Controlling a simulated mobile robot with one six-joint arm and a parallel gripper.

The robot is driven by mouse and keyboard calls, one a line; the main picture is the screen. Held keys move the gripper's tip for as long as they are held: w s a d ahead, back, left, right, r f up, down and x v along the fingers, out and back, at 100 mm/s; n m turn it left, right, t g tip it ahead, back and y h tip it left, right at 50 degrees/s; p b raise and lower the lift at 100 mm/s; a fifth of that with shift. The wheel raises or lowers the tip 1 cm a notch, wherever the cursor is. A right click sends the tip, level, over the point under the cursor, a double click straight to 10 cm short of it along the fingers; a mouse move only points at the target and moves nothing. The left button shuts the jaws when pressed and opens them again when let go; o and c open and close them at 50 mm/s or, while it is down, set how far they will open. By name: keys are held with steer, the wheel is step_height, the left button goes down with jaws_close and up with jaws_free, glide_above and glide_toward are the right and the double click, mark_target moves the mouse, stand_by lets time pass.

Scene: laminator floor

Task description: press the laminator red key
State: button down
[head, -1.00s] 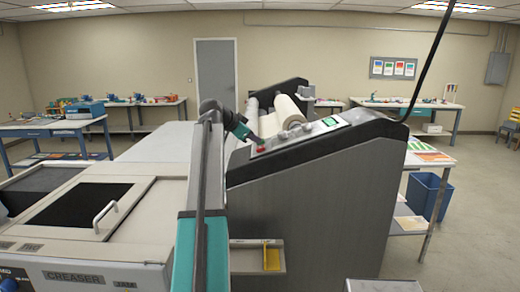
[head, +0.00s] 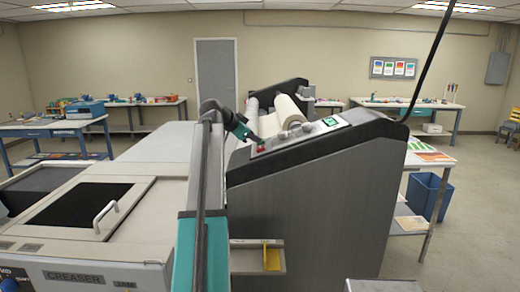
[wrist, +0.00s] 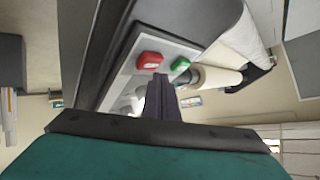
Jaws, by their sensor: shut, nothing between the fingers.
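The laminator (head: 310,195) is the large dark grey machine right of centre, with a sloping control panel on top. Its red key (head: 261,149) sits at the panel's lower left end; in the wrist view the red key (wrist: 149,60) is a raised block on a pale plate. A green key (wrist: 180,65) stands just right of it there. My gripper (head: 260,141) is shut and empty, its tip just above the red key. In the wrist view the shut fingers (wrist: 160,82) point just below and between the two keys, apparently clear of both. Any small gap is hard to judge.
White rollers (head: 290,108) and a lit green display (head: 332,121) lie near the keys. The creaser (head: 85,230) with its metal handle stands at the left. A blue bin (head: 428,195) is right of the laminator. Open floor lies at far right.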

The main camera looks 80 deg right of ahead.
steer(key=shift+s+f+b, duration=0.3)
steer(key=shift+f+b, duration=0.3)
steer(key=shift+f, duration=0.25)
stand_by(1.2)
steer(key=shift+r, duration=0.1)
stand_by(0.4)
steer(key=shift+w+r, duration=0.35)
steer(key=shift+r, duration=0.4)
steer(key=shift+r, duration=0.15)
steer(key=shift+w+a+r+p, duration=0.1)
steer(key=shift+w+r+p, duration=0.2)
steer(key=shift+r, duration=0.45)
steer(key=shift+w+d+r+p, duration=0.1)
steer(key=shift+w+r+p, duration=0.15)
steer(key=shift+r, duration=0.45)
steer(key=shift+w+a+r+p, duration=0.1)
steer(key=shift+w+r+p, duration=0.2)
steer(key=shift+r, duration=0.45)
